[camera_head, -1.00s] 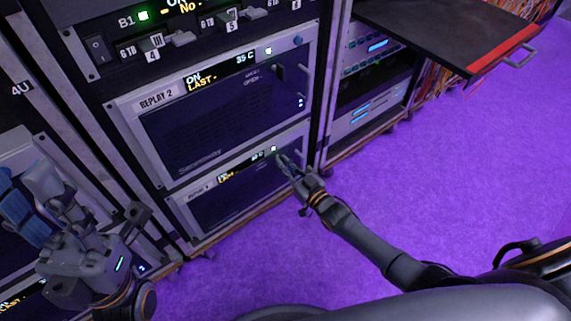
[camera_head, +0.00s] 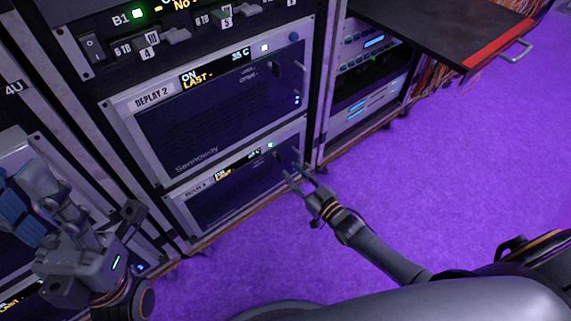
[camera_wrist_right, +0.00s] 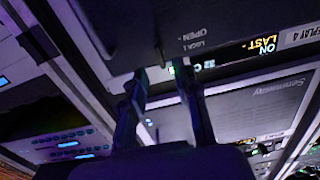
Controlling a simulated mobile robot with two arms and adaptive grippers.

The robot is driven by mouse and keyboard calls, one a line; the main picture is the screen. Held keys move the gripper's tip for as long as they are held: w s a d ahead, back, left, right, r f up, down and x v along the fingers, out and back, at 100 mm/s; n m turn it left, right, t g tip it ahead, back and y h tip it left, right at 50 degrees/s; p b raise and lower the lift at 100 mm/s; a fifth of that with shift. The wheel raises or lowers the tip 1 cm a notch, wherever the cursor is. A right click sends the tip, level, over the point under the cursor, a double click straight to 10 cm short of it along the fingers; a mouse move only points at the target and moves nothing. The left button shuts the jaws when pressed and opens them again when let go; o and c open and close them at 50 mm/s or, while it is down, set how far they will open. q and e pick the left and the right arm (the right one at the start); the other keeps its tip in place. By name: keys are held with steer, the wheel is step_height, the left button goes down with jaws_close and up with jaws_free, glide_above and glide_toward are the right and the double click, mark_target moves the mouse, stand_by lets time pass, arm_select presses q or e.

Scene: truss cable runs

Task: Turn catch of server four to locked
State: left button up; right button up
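Server four, labelled REPLAY 4 (camera_head: 225,198), is the lowest dark-fronted unit in the rack. In the right wrist view, its LOCK and OPEN lettering (camera_wrist_right: 190,38) shows close ahead. A thin dark upright part (camera_wrist_right: 158,38), seemingly the catch, stands beside the lettering; its exact setting is hard to tell. My right gripper (camera_head: 293,178) is in front of the unit's right end, fingers apart and nothing between them. In the wrist view, the open right gripper (camera_wrist_right: 166,88) points toward the catch area, apparently short of it. My left gripper (camera_head: 30,200) is at the far left; its finger gap is unclear.
REPLAY 2 (camera_head: 215,125) sits directly above, with its own catch (camera_head: 276,70). A black shelf with a red edge (camera_head: 455,35) juts out at upper right. A neighbouring rack (camera_head: 365,90) stands right of the post. The purple floor (camera_head: 450,180) is clear at right.

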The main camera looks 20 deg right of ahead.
steer(key=v, duration=0.6)
steer(key=shift+r, duration=0.1)
stand_by(0.3)
